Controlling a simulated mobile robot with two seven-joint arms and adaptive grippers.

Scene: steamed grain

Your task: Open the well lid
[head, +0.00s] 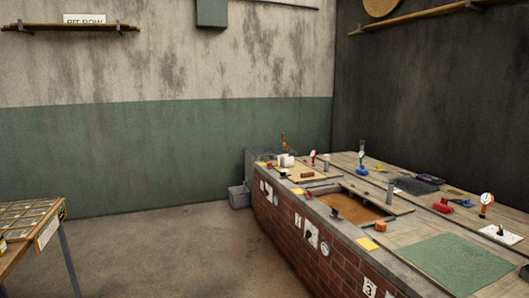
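A long brick-sided bench (315,235) runs along the right of the head view. Its top has a brown rectangular recess (352,207) near the middle, with a wooden board (377,198) along its far right side. A smaller tan panel (292,173) lies toward the far end, with a small brown block (307,175) on it. I cannot tell which of these is the well lid. Neither of my grippers is in view.
A green mat (455,262) covers the near bench top. Gauges, including one round gauge (487,199), and small coloured parts stand along the bench. A grey bin (239,196) is by its far end. A table (30,222) stands at left. The floor between is clear.

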